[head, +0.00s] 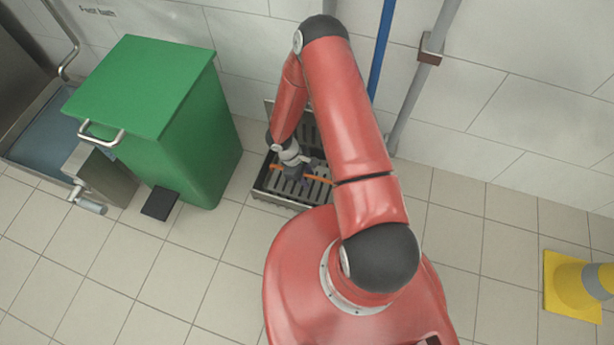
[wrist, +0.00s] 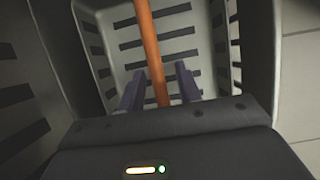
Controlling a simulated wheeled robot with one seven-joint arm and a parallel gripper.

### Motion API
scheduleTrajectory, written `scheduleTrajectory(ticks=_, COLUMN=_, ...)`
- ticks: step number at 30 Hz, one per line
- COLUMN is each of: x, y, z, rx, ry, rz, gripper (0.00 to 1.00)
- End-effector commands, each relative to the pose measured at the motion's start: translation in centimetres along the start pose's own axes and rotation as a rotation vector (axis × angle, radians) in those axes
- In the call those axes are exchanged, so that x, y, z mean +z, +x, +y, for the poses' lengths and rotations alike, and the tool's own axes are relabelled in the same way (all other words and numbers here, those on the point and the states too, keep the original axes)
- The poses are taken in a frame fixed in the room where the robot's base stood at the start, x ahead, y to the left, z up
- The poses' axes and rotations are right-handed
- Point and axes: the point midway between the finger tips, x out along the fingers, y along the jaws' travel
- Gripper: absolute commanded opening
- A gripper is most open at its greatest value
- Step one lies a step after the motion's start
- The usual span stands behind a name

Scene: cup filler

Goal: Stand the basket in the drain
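The grey slotted basket (head: 318,193) is on the floor by the wall in the head view, at the metal-edged drain (head: 272,196). I cannot tell whether it is seated in it. Its orange handle (head: 318,179) crosses the top. The wrist view looks down into the basket (wrist: 165,40), with the orange handle (wrist: 151,45) running between the two fingers. My gripper (wrist: 160,88) is open, its fingers on either side of the handle with a gap to each. In the head view my gripper (head: 292,172) is over the basket, hiding part of it.
A slotted grey panel (head: 309,128) stands behind the basket, by the wall. A green bin (head: 190,140) with a black pedal (head: 160,203) stands to the left. Blue and grey pipes (head: 414,85) run down the wall. A yellow cone (head: 575,285) is far right. Tiled floor between is clear.

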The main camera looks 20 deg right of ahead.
Motion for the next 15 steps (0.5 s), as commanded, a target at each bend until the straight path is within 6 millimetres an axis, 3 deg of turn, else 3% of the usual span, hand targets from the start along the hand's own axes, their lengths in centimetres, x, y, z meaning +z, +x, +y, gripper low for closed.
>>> scheduleTrajectory(ticks=9, x=0.0, y=-7.1, z=0.1, rx=0.004, ry=-0.001, rz=0.002, gripper=0.34)
scheduleTrajectory(ticks=15, x=0.0, y=-10.1, z=0.0, rx=0.002, ry=-0.001, rz=0.001, gripper=0.34)
